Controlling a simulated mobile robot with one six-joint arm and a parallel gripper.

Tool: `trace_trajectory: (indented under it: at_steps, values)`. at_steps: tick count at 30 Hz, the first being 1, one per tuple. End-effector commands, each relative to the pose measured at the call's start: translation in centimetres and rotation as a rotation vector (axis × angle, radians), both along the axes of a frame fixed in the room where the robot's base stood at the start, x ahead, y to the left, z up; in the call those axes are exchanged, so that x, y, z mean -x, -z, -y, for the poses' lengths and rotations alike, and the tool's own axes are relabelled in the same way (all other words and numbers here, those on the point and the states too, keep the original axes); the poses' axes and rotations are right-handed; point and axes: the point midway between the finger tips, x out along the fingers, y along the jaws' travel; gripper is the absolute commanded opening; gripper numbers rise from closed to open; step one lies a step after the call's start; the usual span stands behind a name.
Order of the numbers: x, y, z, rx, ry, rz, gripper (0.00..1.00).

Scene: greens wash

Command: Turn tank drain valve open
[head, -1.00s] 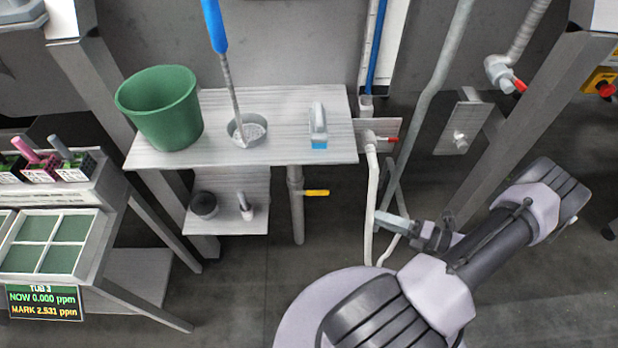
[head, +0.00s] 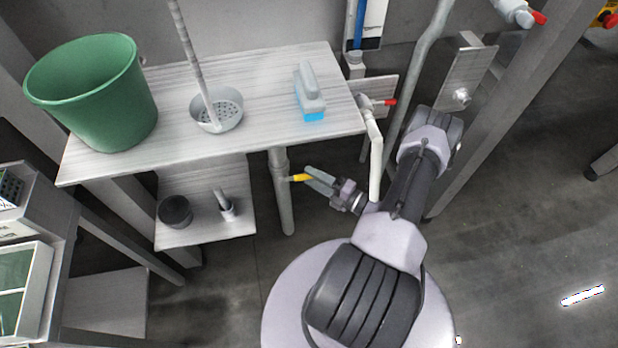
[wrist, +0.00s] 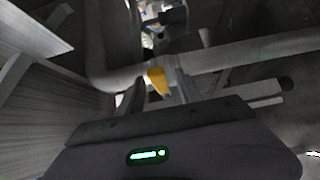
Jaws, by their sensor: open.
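The drain valve's yellow lever (head: 299,178) sticks out to the right from a grey vertical pipe (head: 284,205) under the table's front edge. My gripper (head: 312,178) is open at the lever, its fingers pointing left toward the pipe. In the wrist view the yellow lever (wrist: 158,82) lies between the two fingers of my gripper (wrist: 160,86), with the grey pipe (wrist: 225,58) just beyond. Part of the lever is hidden by a finger in the head view. I cannot tell whether the fingers touch it.
The table (head: 170,165) above holds a green bucket (head: 95,95), a strainer ladle (head: 217,110) and a brush (head: 308,92). A lower shelf (head: 205,232) stands left of the pipe.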

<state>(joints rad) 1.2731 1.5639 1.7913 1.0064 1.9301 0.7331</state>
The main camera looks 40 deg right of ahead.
Motion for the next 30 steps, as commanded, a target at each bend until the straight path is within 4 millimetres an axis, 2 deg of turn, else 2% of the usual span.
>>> trace_trajectory:
  at_steps: [4, 12, 14, 19, 30]
  values:
    - [-1.30, 0.05, -0.35, 0.001, -0.002, 0.000, 0.42]
    - [-1.53, -0.04, -0.38, 0.001, 0.000, 0.000, 0.42]
    - [-1.52, -0.04, -0.38, 0.001, 0.000, 0.000, 0.32]
    - [-1.51, -0.03, -0.38, 0.001, 0.000, 0.000, 0.00]
    - [-1.50, -0.02, -0.39, 0.001, 0.000, 0.000, 0.00]
